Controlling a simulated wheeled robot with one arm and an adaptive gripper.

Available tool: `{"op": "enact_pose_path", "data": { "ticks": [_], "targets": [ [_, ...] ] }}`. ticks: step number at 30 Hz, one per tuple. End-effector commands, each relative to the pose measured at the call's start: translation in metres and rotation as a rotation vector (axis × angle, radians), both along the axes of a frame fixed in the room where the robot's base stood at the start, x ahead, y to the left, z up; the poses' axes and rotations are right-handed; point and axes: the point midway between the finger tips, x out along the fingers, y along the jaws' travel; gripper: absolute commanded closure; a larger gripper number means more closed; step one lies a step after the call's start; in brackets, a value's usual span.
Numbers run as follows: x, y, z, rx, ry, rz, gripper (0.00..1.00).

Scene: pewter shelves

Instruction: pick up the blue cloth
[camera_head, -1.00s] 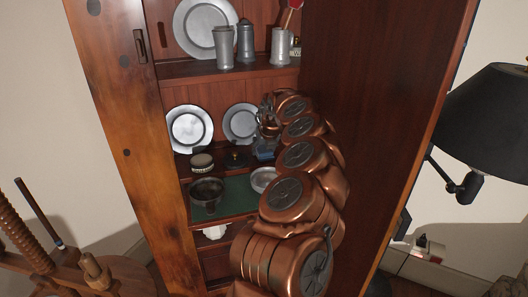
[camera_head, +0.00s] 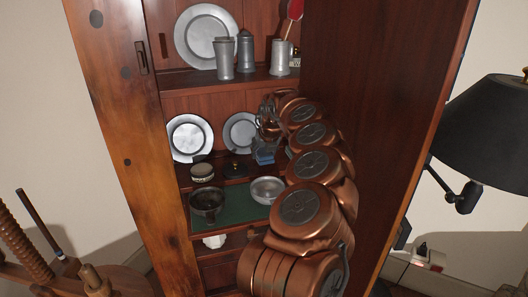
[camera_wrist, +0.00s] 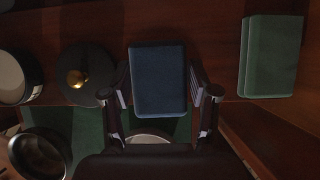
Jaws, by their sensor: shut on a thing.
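The blue cloth, a folded dark blue rectangle, sits between the two fingers of my gripper (camera_wrist: 158,95) in the wrist view. My gripper is shut on the blue cloth (camera_wrist: 158,72), one finger along each side. In the head view the cloth (camera_head: 263,153) shows as a small blue patch under my gripper, in front of the cupboard's middle shelf. My wrist and arm hide part of the gripper and the shelf behind it there.
A folded green cloth (camera_wrist: 271,56) lies to the right. A dark lidded thing with a brass knob (camera_wrist: 77,77) is to the left. A dark bowl (camera_head: 207,203) and a pewter bowl (camera_head: 267,190) stand on the green surface below. The cupboard's side wall (camera_head: 385,110) stands close right of my arm.

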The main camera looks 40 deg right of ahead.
Motion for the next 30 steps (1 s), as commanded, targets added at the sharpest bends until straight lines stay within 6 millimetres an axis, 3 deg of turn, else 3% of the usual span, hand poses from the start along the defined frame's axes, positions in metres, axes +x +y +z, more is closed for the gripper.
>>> {"op": "enact_pose_path", "data": {
  "ticks": [6, 30],
  "targets": [
    [-0.008, 0.012, 0.004, -0.005, -0.008, 0.005, 0.72],
    [-0.082, 0.085, 0.014, -0.007, -0.007, 0.003, 0.72]
  ]
}}
